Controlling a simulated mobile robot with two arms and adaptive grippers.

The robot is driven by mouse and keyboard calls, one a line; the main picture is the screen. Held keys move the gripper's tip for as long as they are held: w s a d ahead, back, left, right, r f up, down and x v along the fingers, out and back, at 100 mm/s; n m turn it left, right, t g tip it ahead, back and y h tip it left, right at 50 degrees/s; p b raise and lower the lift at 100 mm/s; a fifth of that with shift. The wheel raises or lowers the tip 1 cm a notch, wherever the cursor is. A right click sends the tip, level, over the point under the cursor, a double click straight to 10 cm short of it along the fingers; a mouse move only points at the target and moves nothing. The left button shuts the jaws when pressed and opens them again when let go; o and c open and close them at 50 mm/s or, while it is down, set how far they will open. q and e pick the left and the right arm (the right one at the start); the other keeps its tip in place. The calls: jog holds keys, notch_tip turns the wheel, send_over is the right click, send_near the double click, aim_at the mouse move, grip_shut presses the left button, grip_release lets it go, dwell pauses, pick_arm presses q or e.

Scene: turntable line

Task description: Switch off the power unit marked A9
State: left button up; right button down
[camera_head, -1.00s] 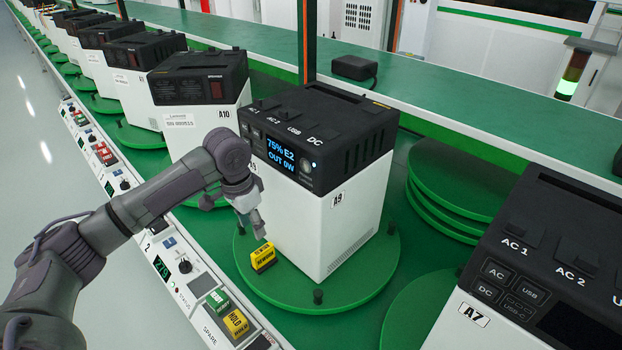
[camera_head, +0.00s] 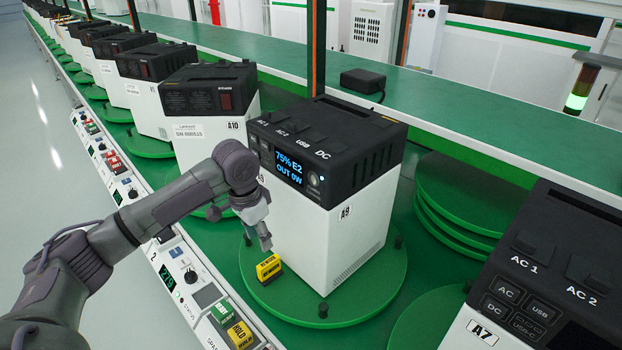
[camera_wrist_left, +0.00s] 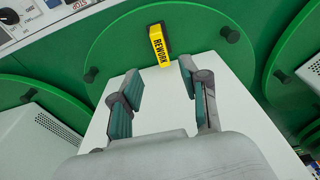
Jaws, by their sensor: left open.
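The power unit marked A9 (camera_head: 345,235) is a white box with a black top, upright on a green turntable (camera_head: 385,290). Its lit blue display (camera_head: 289,168) reads 75% E2, OUT 0W. A round button (camera_head: 313,179) sits right of the display, with a small white light beside it. My left gripper (camera_head: 265,238) is open and empty, pointing down in front of the unit's lower front. In the left wrist view its two fingers (camera_wrist_left: 160,80) are apart, with the unit's white casing behind them. My right gripper is not in view.
A yellow REWORK block (camera_head: 268,268) stands on the turntable just below my left fingertips; it shows beyond them in the wrist view (camera_wrist_left: 158,46). Unit A10 (camera_head: 200,140) stands left, unit A7 (camera_head: 480,325) right. A control rail (camera_head: 190,285) with HOLD block runs in front.

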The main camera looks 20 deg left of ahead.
pick_arm(q)
grip_shut()
dwell(1.4)
